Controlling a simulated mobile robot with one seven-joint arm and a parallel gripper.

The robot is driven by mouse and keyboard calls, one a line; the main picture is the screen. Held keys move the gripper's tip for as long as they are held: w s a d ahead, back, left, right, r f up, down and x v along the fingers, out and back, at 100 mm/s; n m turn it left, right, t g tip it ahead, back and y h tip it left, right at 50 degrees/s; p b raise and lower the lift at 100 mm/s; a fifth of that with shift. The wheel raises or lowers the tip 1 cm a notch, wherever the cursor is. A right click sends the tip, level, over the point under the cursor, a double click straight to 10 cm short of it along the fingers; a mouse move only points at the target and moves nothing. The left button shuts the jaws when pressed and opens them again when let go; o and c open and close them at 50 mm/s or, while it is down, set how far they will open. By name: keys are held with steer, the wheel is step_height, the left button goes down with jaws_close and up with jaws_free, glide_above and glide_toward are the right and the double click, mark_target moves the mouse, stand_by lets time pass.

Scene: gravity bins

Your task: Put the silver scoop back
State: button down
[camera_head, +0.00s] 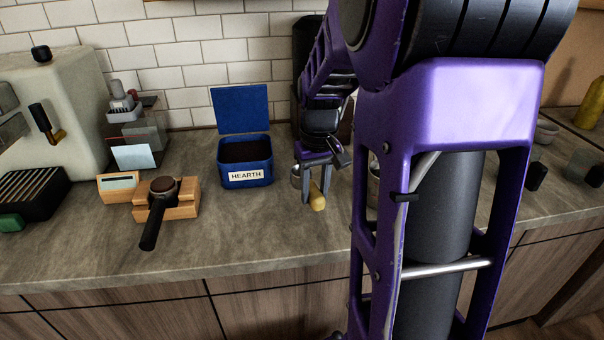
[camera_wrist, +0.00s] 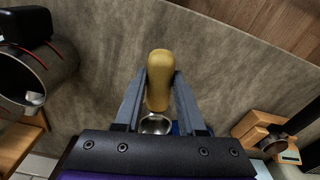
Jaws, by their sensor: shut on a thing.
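The silver scoop has a tan wooden handle (camera_head: 318,201) and a small round metal bowl (camera_head: 296,177). My gripper (camera_head: 311,199) is shut on the handle, above the counter to the right of the blue box. In the wrist view, the handle (camera_wrist: 159,66) lies between the two fingers of my gripper (camera_wrist: 160,82). The bowl (camera_wrist: 155,125) shows closer to the palm, partly hidden by it. I cannot tell whether the scoop touches the counter.
A blue box (camera_head: 246,175) labelled HEARTH stands with its lid up and dark contents inside. A portafilter (camera_head: 157,208) rests on a wooden stand at left. A metal canister (camera_wrist: 38,82) is at the wrist view's left. The counter's front strip (camera_head: 270,240) is clear.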

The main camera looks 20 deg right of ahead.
steer(key=shift+w, duration=0.35)
steer(key=shift+s+r, duration=0.1)
steer(key=shift+s, duration=0.05)
steer(key=shift+f+b, duration=1.95)
steer(key=shift+f, duration=1.15)
steer(key=shift+f+b, duration=0.35)
steer(key=shift+f, duration=0.15)
steer(key=shift+c, duration=2.1)
jaws_free()
steer(key=shift+r, duration=0.1)
step_height(320, 180, up, 17)
steer(key=s+p, duration=0.1)
steer(key=p, duration=0.2)
